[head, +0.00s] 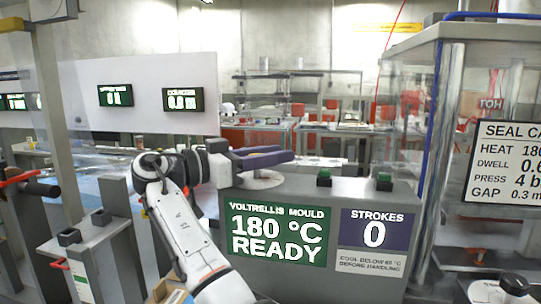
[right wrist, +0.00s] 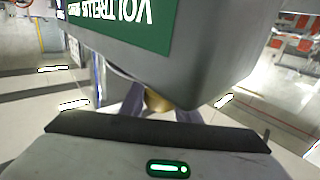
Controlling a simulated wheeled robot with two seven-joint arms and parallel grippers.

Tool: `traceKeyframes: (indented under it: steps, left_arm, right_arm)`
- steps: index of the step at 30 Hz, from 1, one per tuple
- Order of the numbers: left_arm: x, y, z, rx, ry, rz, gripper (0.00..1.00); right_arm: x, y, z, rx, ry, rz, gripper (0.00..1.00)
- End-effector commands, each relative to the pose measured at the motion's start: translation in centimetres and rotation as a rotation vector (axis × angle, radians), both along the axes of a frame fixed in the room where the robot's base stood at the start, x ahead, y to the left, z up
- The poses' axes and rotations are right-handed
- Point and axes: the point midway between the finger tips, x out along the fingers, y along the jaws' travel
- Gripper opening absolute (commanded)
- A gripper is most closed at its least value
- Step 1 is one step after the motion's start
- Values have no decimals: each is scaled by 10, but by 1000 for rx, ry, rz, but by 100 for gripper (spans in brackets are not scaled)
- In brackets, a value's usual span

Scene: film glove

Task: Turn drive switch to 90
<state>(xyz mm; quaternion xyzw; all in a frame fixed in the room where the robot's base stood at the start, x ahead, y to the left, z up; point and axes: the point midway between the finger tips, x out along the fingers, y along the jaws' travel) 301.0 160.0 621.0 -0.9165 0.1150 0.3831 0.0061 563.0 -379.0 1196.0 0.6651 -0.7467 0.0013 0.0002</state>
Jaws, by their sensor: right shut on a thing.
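My right gripper (head: 268,159) reaches over the top of the grey mould console (head: 282,190), its purple-grey fingers pointing right. In the right wrist view the gripper (right wrist: 158,104) is shut on a brass-coloured part (right wrist: 157,100) beside the console's corner. Most of that part is hidden, so I cannot tell its angle or whether it is the drive switch. A black knob on a pale dial (head: 513,284) shows at the lower right, apart from the gripper. My left gripper is not in view.
The console has a green "180 °C READY" panel (head: 277,234), a "STROKES 0" panel (head: 375,229) and green buttons (head: 324,177). A clear-walled cabinet with a seal card (head: 508,162) stands at right. Grey posts (head: 115,200) and a red-black handle (head: 30,186) are at left.

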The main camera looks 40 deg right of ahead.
Motion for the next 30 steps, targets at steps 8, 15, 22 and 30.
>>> traceKeyframes:
  steps: [8,15,22,30]
  left_arm:
    - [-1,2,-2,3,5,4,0]
    - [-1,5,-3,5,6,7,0]
    - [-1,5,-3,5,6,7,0]
    - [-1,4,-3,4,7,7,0]
  right_arm:
    - [-3,0,-1,4,3,-81,7]
    - [-4,0,-2,4,2,-95,7]
    - [-4,0,-2,4,2,-95,7]
    - [-4,0,-1,3,2,-93,48]
